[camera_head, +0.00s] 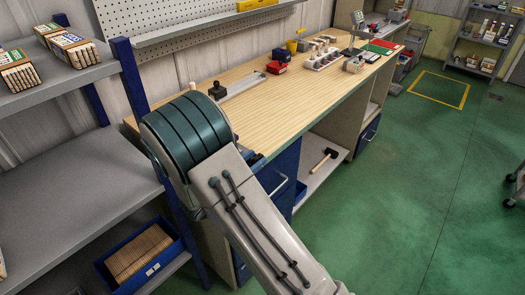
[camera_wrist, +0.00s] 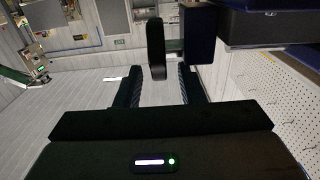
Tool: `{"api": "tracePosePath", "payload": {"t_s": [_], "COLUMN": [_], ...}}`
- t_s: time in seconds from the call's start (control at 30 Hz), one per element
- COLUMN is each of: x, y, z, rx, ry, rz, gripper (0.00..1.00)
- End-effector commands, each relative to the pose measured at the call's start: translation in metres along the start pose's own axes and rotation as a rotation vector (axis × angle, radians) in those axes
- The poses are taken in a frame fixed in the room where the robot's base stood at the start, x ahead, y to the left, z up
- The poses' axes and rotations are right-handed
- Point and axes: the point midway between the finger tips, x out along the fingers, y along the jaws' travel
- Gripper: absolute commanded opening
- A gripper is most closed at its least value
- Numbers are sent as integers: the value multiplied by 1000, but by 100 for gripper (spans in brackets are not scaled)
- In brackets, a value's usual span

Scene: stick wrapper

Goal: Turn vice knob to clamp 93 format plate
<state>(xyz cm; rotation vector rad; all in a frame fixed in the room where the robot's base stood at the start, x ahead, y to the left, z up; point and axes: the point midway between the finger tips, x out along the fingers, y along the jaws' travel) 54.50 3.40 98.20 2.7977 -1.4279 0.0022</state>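In the wrist view, my gripper (camera_wrist: 158,85) has its two dark fingers apart, with a clear gap between them. A dark rounded piece, possibly the vice knob (camera_wrist: 156,48), shows at or just beyond the fingertips, between their lines. No finger visibly touches it. A short link joins it to a dark block (camera_wrist: 198,35), which may be part of the vice. In the head view, my arm hides the gripper and the bench's near edge. A black knob-like thing (camera_head: 217,91) stands on the bench beside a flat metal strip (camera_head: 242,86). I cannot identify the 93 format plate.
The wooden workbench (camera_head: 215,78) carries a red bin (camera_head: 276,67), a yellow cup (camera_head: 292,46) and several small items farther back. A grey shelf (camera_head: 80,190) stands at left, with a blue crate (camera_head: 172,250) below. The green floor at right is mostly clear.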

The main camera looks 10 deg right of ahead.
Motion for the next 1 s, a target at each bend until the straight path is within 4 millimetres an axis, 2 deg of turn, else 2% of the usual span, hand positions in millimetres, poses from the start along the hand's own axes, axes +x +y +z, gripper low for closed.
{"api": "tracePosePath", "payload": {"t_s": [0.1, 0.23, 0.63, 0.77, 1.0], "x": [20, 34, 40, 40, 41], "y": [1, 0, 0, 0, 0], "z": [-1, -1, 0, 0, -1], "rx": [-2, -1, 0, 0, 1], "ry": [0, 0, -1, -1, -27], "rz": [2, 0, -2, -2, -1], "gripper": [35, 35, 35, 0, 0]}}
